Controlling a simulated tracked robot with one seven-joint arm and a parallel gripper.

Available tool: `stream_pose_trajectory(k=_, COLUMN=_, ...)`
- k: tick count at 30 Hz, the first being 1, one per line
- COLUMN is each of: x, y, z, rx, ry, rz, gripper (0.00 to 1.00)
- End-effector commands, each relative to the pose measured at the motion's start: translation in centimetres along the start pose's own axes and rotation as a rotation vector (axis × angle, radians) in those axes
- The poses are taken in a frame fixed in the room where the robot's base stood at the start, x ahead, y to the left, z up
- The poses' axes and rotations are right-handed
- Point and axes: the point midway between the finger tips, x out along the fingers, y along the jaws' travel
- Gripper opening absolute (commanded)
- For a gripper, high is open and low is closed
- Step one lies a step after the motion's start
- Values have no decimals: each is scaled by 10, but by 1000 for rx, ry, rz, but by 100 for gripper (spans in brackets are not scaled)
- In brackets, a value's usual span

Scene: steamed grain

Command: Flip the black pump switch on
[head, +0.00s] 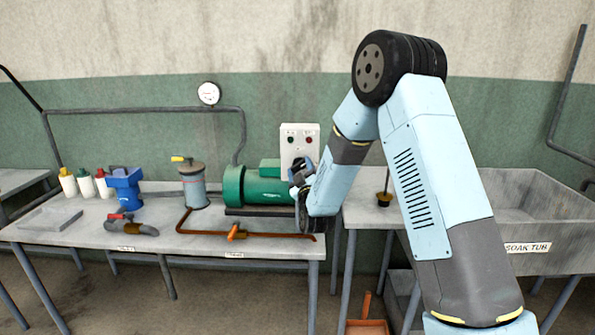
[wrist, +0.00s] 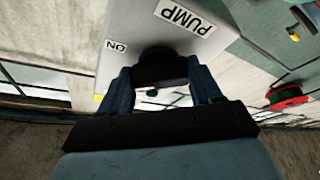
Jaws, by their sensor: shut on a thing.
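The pale grey pump control box (head: 297,136) stands against the wall behind the table, with a green and a red button on its front. In the wrist view its face (wrist: 135,30) carries a "PUMP" label (wrist: 187,15) and an "ON" label (wrist: 117,46). The black pump switch (wrist: 160,62) sticks out from this face. My gripper (wrist: 160,78) is shut on the switch, with a finger on each side of it. In the head view my gripper (head: 300,176) is at the box's lower part, and my arm hides the switch's position. Which way the switch is set cannot be told.
A green pump (head: 258,186) lies just left of my gripper. A copper pipe with an orange valve handle (head: 236,232) runs along the table front. A soak tub (head: 535,215) is at right.

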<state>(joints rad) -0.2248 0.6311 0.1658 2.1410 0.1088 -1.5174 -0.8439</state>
Motion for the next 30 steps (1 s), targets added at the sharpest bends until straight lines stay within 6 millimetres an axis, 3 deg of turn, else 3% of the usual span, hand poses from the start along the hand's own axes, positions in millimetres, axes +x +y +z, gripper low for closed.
stream_pose_trajectory(k=1, x=1, y=-10, z=-7, rx=1, ry=3, rz=-5, gripper=34)
stream_pose_trajectory(k=11, x=-1, y=-7, z=-3, rx=74, ry=3, rz=19, gripper=33)
stream_pose_trajectory(k=30, x=-2, y=-8, z=-1, rx=497, ry=-5, rz=195, gripper=33)
